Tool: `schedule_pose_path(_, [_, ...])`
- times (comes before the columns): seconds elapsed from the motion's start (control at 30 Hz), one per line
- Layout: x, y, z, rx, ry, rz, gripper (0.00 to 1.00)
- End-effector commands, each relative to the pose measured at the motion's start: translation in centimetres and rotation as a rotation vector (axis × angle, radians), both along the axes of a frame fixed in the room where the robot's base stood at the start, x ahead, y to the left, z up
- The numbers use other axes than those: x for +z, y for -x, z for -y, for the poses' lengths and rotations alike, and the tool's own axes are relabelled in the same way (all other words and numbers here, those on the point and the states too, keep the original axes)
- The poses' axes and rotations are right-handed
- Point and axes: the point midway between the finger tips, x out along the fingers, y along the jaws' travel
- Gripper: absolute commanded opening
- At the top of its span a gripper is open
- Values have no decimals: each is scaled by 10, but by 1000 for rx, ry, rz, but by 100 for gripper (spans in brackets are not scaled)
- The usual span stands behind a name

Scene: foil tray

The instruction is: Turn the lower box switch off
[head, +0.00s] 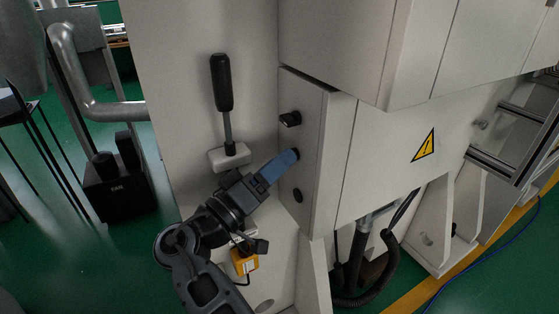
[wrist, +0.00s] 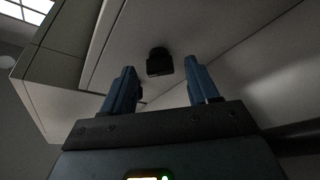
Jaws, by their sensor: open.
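The electrical box has a pale side panel (head: 312,185) with black switches set one above another. The upper switch (head: 290,118) is a protruding black knob. The lower switch (head: 298,195) is a small dark round shape. My gripper (head: 287,160) reaches up from the lower left, its blue fingers by the panel between these two, where they partly hide a dark fitting. In the wrist view my gripper (wrist: 162,76) is open and empty, with a black knob (wrist: 159,62) ahead between the fingertips, apart from both. I cannot tell which switch this knob is.
A black-handled lever (head: 222,85) stands on the wall left of the box. A yellow warning triangle (head: 424,145) marks the box front. A yellow box (head: 244,262) sits below my gripper. Black hoses (head: 387,265) hang under the box.

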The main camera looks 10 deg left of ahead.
Motion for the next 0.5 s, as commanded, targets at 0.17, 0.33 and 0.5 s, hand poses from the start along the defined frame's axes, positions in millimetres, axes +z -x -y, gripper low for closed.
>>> schedule_pose_path(0.17, [2,-6,5,0,1,-1,60])
schedule_pose_path(0.33, [2,-6,5,0,1,-1,60])
schedule_pose_path(0.5, [2,-6,5,0,1,-1,47])
